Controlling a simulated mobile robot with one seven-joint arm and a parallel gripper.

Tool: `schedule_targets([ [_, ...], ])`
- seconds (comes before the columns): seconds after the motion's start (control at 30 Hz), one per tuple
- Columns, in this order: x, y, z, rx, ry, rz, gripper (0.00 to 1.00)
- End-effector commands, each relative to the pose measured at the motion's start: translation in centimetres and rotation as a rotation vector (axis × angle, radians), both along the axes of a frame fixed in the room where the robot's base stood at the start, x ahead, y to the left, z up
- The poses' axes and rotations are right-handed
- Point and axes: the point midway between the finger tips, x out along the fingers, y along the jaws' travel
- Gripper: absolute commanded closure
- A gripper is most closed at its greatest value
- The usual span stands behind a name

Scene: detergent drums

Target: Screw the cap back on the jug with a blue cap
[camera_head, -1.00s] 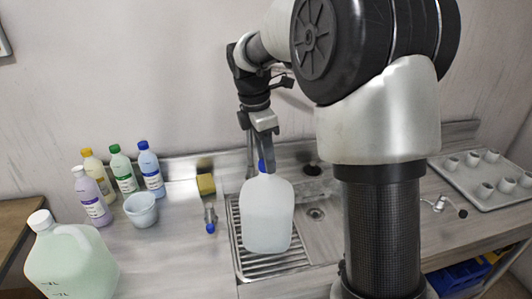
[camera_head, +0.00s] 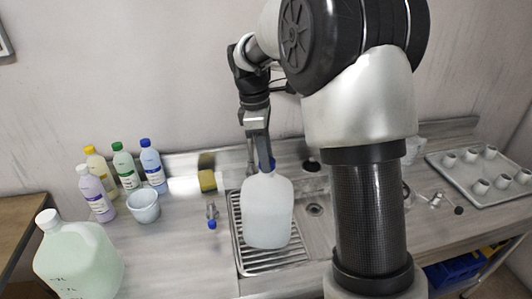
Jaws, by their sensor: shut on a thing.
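The jug (camera_head: 267,213) is translucent white and stands upright over the ribbed drainer of the sink unit. Its blue cap (camera_head: 272,164) shows at the top of the jug, just under my gripper (camera_head: 262,158). My gripper points down from above and is shut on the blue cap. The fingers hide part of the cap, so I cannot tell how far it sits on the neck.
A larger jug with a white cap (camera_head: 75,262) stands at the front left. Several small bottles (camera_head: 125,168), a bucket (camera_head: 144,208), a sponge (camera_head: 207,181) and a small blue-capped item (camera_head: 212,216) are left of the drainer. A tray (camera_head: 480,180) holds several cups at right.

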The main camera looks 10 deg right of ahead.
Motion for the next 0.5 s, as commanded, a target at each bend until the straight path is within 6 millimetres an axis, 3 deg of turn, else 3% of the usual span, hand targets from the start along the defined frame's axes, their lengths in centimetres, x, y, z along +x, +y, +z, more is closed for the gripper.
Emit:
schedule_targets([
  [0.5,-0.11,0.08,-0.34,0.001,0.010,-0.364,0.87],
])
